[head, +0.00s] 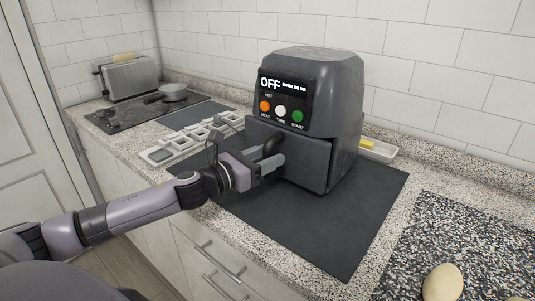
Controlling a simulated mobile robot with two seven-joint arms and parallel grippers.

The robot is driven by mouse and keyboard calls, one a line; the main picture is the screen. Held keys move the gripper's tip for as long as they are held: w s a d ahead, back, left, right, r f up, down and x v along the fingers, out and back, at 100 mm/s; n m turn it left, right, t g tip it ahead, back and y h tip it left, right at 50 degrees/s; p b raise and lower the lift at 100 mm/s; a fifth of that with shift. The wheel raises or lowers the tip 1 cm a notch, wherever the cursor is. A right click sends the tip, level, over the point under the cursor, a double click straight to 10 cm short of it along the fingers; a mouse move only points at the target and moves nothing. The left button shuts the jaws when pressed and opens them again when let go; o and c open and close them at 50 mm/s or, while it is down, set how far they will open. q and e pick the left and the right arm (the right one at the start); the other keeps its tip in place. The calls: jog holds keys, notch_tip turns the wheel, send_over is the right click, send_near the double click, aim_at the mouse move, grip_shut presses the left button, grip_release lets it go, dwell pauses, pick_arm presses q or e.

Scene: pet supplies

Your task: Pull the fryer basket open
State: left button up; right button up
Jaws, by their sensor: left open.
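The air fryer (335,105) is a dark grey upright box standing on a black mat (300,236). Its display reads OFF, above orange, white and green buttons. The fryer basket (303,160) is its lower front drawer and looks closed. A dark curved basket handle (272,145) sticks out from the drawer front. My left gripper (272,164) is at the handle, with its fingers pointing at the drawer front. It is open; I cannot tell whether the handle lies between the fingers or whether they touch it. My right gripper is not in view.
A toaster (130,78) and a pan (173,92) on a dark hob (125,115) stand at the back left. A pale compartment tray (160,155) lies left of the fryer. An egg-like object (442,283) lies on a speckled board (460,235) at the front right. The mat's front is clear.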

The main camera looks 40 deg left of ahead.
pick_arm(q)
jog(key=shift+w+d, duration=0.15)
jog(key=shift+w, duration=0.1)
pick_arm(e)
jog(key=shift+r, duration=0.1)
pick_arm(q)
grip_shut()
